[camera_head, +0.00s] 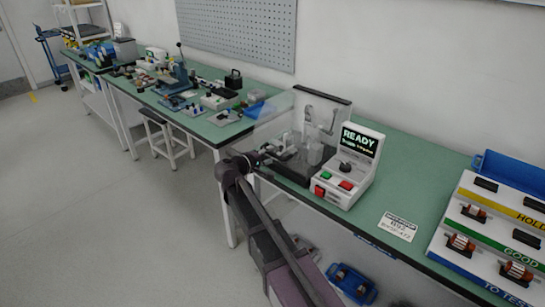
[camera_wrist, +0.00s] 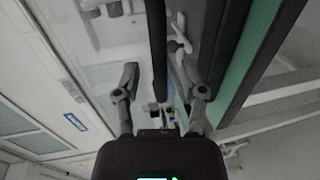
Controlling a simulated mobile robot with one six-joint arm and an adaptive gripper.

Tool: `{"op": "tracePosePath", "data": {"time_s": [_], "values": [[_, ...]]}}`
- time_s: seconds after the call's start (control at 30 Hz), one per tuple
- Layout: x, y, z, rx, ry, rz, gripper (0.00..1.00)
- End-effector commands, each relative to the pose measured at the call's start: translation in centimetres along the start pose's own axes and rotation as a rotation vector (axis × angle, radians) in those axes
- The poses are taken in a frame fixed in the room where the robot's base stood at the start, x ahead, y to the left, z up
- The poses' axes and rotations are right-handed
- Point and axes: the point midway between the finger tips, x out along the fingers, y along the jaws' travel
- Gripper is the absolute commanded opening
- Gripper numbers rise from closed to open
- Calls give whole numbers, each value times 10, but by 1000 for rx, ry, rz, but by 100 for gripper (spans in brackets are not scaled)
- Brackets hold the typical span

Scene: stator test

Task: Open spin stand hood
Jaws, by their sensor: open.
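The spin stand has a dark base (camera_head: 292,172) on the green bench, with a clear hood (camera_head: 276,118) around its left and front side. The hood is see-through, and I cannot tell its exact angle. My gripper (camera_head: 268,158) is at the front left of the stand, close to the hood. In the wrist view my gripper (camera_wrist: 160,97) is open, with its two fingers apart. A dark upright bar (camera_wrist: 157,45) shows between and beyond the fingers. I cannot tell whether they touch it.
A white control box (camera_head: 345,178) with a READY screen, a green button and red buttons stands right of the stand. A label card (camera_head: 398,226) and a sorting rack (camera_head: 480,240) with rotors are farther right. A stool (camera_head: 165,135) stands at left. The floor (camera_head: 110,230) is clear.

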Motion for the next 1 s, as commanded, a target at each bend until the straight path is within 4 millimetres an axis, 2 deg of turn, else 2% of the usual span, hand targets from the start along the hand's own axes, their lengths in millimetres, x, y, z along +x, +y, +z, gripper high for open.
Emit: {"op": "tracePosePath", "data": {"time_s": [0.2,0.57,0.67,0.7,0.77,1.0], "values": [[16,0,0,0,-1,0,54],[18,0,0,0,0,0,54],[18,0,0,0,0,0,27],[18,0,0,0,0,0,15],[18,0,0,0,0,0,0],[19,0,2,0,-2,-1,0]]}}
